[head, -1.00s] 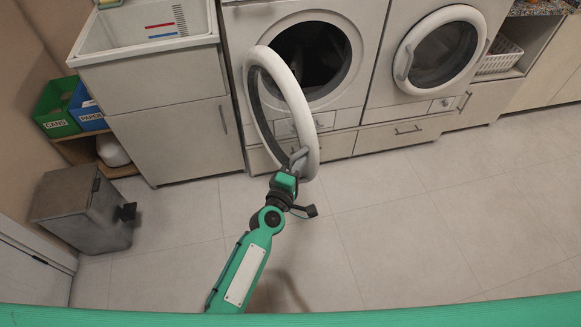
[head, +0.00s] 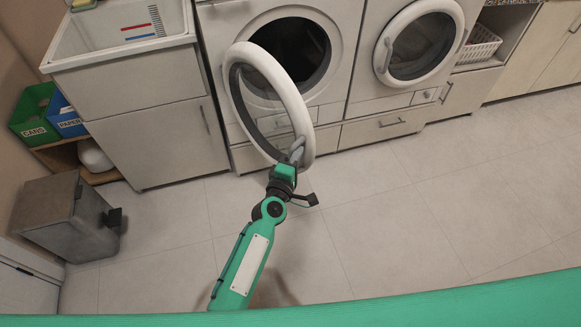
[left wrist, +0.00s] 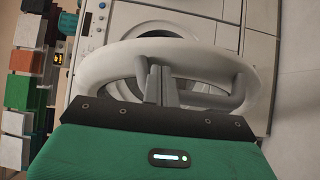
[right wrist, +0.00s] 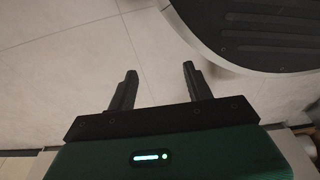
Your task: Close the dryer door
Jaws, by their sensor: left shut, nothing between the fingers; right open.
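The dryer door (head: 293,100), a thick white ring with a glass middle, stands open from the front of the left machine (head: 331,95). It is hinged on its left side and partly overlaps the dark drum opening (head: 306,50). Its grey handle (head: 298,146) is on the near, lower right edge. My left gripper (head: 291,162) is at this handle. In the left wrist view its fingers (left wrist: 160,75) are shut together beside the curved handle (left wrist: 236,95), with nothing between them. My right gripper (right wrist: 157,80) is open and empty above the floor, outside the head view.
A second machine with its round door (head: 420,40) shut stands to the right. A sink cabinet (head: 160,140) is to the left, with a grey bin (head: 65,215) and sorting boxes (head: 35,115) further left. The tiled floor (head: 420,210) before the machines is clear.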

